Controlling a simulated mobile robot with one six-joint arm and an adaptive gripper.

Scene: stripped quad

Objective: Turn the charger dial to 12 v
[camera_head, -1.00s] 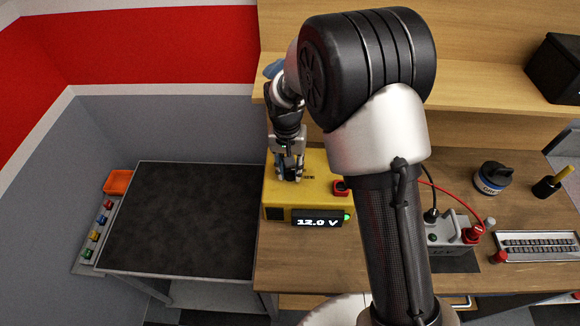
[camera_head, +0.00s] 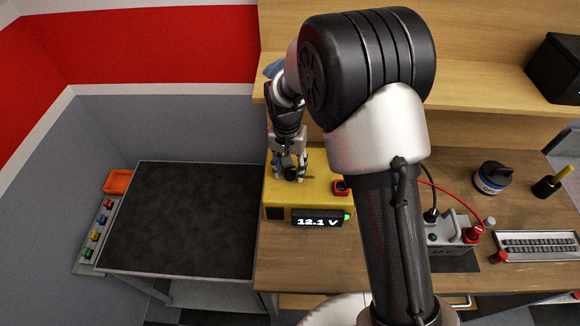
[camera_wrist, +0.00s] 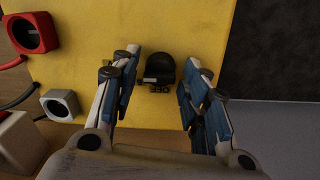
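The yellow charger (camera_head: 320,192) stands on the wooden bench, and its display (camera_head: 318,221) reads 12.1 V with a green light beside it. The black dial (camera_wrist: 158,70) is on the charger's yellow face in the wrist view. My gripper (camera_head: 290,176) is over the charger's top at its left part. In the wrist view my gripper (camera_wrist: 157,85) is open, with one blue-padded finger on each side of the dial. Gaps show between the fingers and the dial.
A red socket (camera_wrist: 32,32) and a grey socket (camera_wrist: 60,104) sit beside the dial. A battery (camera_head: 450,235) with a red clamp stands at right. A dark-topped table (camera_head: 180,220) is clear at left. A shelf (camera_head: 480,75) runs above the bench.

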